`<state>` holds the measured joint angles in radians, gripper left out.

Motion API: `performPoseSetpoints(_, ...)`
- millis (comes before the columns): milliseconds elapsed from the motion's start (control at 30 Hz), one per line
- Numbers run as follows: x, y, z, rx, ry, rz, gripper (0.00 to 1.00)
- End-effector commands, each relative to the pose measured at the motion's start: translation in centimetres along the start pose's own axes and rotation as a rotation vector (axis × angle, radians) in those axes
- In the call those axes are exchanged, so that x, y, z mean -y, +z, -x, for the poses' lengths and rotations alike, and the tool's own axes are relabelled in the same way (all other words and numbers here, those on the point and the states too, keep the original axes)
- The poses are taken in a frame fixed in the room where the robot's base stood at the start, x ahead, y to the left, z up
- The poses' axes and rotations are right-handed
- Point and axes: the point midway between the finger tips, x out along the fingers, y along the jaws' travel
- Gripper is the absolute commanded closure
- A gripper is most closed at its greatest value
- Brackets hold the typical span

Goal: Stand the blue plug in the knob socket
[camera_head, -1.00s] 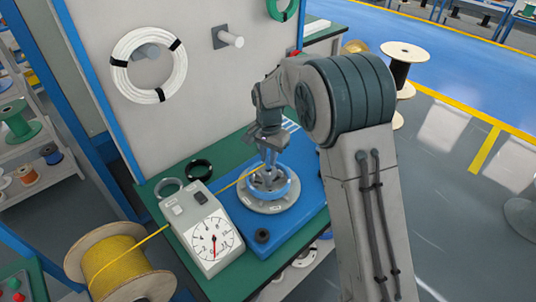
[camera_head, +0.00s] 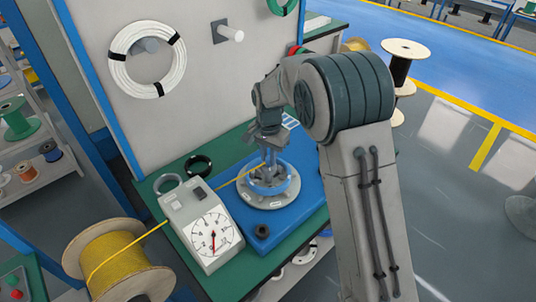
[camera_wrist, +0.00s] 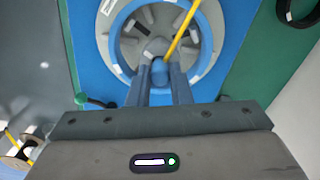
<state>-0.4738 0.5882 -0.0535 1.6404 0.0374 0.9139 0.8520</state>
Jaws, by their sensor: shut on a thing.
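My gripper (camera_head: 268,162) points down over a round grey fixture (camera_head: 283,198) with a blue ring (camera_wrist: 121,50) around its middle. In the wrist view my two fingers (camera_wrist: 159,80) are shut on a small blue piece, which I take to be the blue plug (camera_wrist: 160,69). A grey rounded part, perhaps the knob (camera_wrist: 156,47), shows just beyond the fingertips. The fingers hide most of the plug and its lower end, so I cannot tell whether it is in the socket or above it. A yellow cable (camera_wrist: 181,30) runs to the fixture's middle.
The fixture stands on a blue base (camera_head: 295,228) on a green bench. A grey dial box (camera_head: 200,228) stands at left, with a yellow cable spool (camera_head: 117,262) beyond it. A white panel (camera_head: 190,90) rises behind.

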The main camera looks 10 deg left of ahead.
Motion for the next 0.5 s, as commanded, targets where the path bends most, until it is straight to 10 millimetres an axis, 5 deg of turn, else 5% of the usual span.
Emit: performPoseSetpoints(500, 0.0, 0.0, -0.49, 0.0, 0.0, 0.0, 0.94)
